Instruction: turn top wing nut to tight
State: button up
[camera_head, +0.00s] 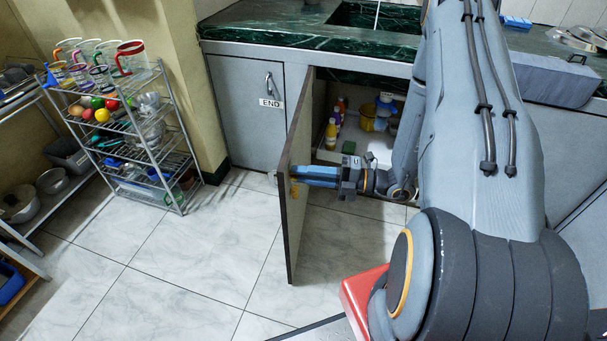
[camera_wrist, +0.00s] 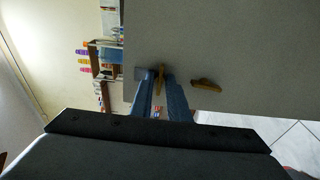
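The top wing nut (camera_wrist: 161,79) is brass-coloured and sits on the grey inner face of the open cabinet door (camera_wrist: 225,45). It lies between the two blue fingers of my gripper (camera_wrist: 160,80), its wings running along the fingers. The fingers are close on either side of it; I cannot tell whether they touch it. A second wing nut (camera_wrist: 206,83) lies to the right in the wrist view, its wings nearly crosswise. In the head view, my gripper (camera_head: 296,175) reaches left to the door (camera_head: 292,225), and its fingertips hide the top nut there.
The open cabinet (camera_head: 365,158) holds several bottles and a yellow container (camera_head: 368,122). A wire rack (camera_head: 165,160) with cups, fruit and bowls stands on the left. A green-black counter (camera_head: 300,35) runs above. The tiled floor (camera_head: 190,265) left of the door is clear.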

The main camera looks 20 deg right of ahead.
jog(key=shift+o, duration=0.6)
jog(key=v, duration=0.7)
jog(key=shift+s+d, duration=0.15)
jog(key=shift+d, duration=0.25)
jog(key=s+a+r+n+g+h+p, duration=0.8)
jog(key=s+r+n+g, duration=0.45)
jog(key=n, duration=1.05)
notch_tip(320, 180, up, 12)
jog(key=s+n+t+h+p, duration=0.1)
jog(key=n+t+h, duration=0.3)
jog(key=n, duration=1.4)
jog(key=h+p, duration=0.1)
jog(key=h, duration=0.3)
jog(key=shift+s+d+n, duration=0.2)
jog(key=shift+d+n, duration=0.1)
jog(key=shift+d, duration=0.1)
